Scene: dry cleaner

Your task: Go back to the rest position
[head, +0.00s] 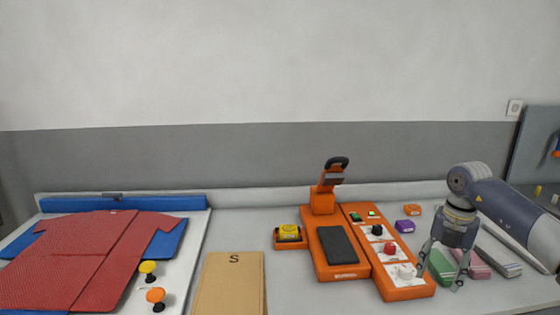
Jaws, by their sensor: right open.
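My right gripper (441,273) hangs from the arm that comes in from the right. Its fingers point down and are spread, with no object seen gripped between them. It is at the right end of the orange control panel (402,293), in front of the green folded item (440,264). I cannot tell whether the fingertips touch anything. My left gripper is not in this view.
A red shirt (75,262) lies on a blue board at the left. A brown folder (230,285) marked S, an orange press (323,205) with a dark pad, and small purple (408,226) and orange blocks are on the counter. Folded cloths lie at the right.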

